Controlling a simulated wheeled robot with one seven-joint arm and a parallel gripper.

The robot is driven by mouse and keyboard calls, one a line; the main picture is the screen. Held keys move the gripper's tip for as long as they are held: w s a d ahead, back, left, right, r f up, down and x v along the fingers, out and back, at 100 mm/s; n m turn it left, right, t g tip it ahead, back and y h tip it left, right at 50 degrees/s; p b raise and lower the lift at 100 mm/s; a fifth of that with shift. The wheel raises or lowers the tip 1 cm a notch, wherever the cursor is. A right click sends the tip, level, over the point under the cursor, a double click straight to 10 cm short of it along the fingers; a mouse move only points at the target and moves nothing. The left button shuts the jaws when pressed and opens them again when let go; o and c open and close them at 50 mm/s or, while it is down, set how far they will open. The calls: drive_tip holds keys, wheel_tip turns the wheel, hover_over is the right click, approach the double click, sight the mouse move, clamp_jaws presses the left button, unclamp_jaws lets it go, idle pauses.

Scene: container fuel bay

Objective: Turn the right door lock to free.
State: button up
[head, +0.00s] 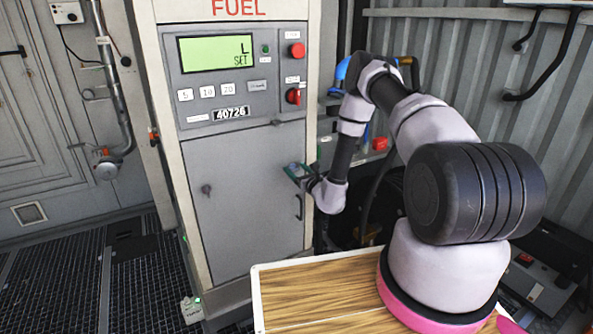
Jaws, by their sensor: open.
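The fuel dispenser's grey lower door (245,215) appears closed. A small dark round lock (206,189) shows on the door's left side. I cannot tell whether the gripper touches the door.
Above the door is a control panel (228,103) with a green display (216,53), a red button (297,50) and a red rotary switch (293,96). A wood-topped surface (320,290) lies in front. Hoses and dark equipment crowd the right. Dark grating floor (75,275) is open at left.

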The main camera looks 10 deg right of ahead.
clamp_jaws()
drive_tip(key=shift+m, duration=0.3)
drive_tip(key=m, duration=0.3)
drive_tip(key=shift+d, duration=0.15)
drive_tip(key=m, duration=0.5)
drive_tip(key=shift+f+m, duration=0.1)
drive_tip(key=shift+m, duration=0.3)
drive_tip(key=m, duration=0.5)
drive_tip(key=shift+f, duration=0.1)
drive_tip(key=shift+m, duration=1.7)
drive_tip(key=shift+w, duration=0.1)
